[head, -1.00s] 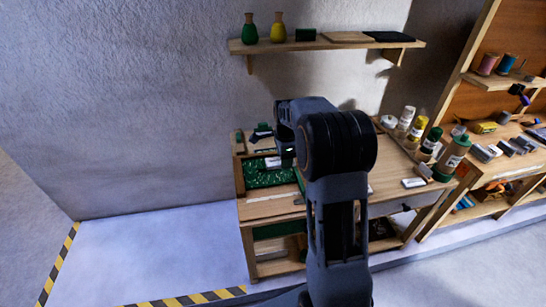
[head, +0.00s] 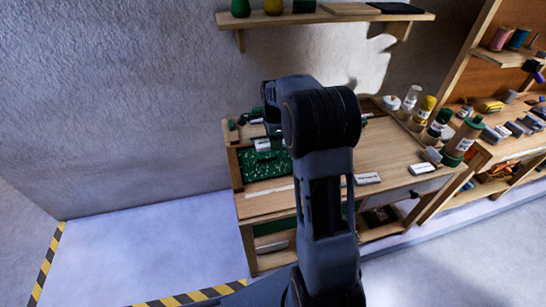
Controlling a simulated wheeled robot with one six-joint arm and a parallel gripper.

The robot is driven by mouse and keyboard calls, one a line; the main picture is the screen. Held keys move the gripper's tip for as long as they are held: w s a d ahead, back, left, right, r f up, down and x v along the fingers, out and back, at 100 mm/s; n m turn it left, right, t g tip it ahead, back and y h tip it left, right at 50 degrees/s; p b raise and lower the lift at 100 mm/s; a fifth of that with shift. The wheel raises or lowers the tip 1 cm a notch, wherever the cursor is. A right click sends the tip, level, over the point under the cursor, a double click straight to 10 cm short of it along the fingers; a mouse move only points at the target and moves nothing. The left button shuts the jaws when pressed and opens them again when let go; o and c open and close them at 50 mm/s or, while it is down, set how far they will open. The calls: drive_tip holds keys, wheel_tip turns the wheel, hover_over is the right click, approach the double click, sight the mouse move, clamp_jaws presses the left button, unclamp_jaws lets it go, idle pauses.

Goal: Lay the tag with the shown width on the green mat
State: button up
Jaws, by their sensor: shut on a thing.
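The green mat (head: 265,169), patterned with pale marks, lies at the left of the wooden workbench. A small white tag-like piece (head: 262,144) shows at the mat's far edge, close by my gripper (head: 272,139). My gripper is low over the far side of the mat, partly hidden by my own arm. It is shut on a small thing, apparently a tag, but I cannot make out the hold. A white tag (head: 367,179) lies near the bench's front edge, right of my arm. Another white tag (head: 422,169) lies farther right. Their print is too small to read.
Bottles (head: 438,125) and jars stand along the bench's right side. A wall shelf (head: 330,17) hangs above. A second bench (head: 505,150) with tools stands at the right. Bare bench top (head: 395,155) lies right of my arm.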

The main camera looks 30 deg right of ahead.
drive_tip(key=b, duration=0.5)
approach(273, 171)
drive_tip(key=shift+d, duration=0.15)
drive_tip(key=shift+f+b, duration=1.8)
drive_tip(key=shift+f, duration=1.35)
drive_tip(key=shift+f+b, duration=0.35)
drive_tip(key=shift+f, duration=0.25)
drive_tip(key=o, duration=1)
drive_tip(key=shift+c, duration=0.2)
drive_tip(key=shift+r, duration=0.1)
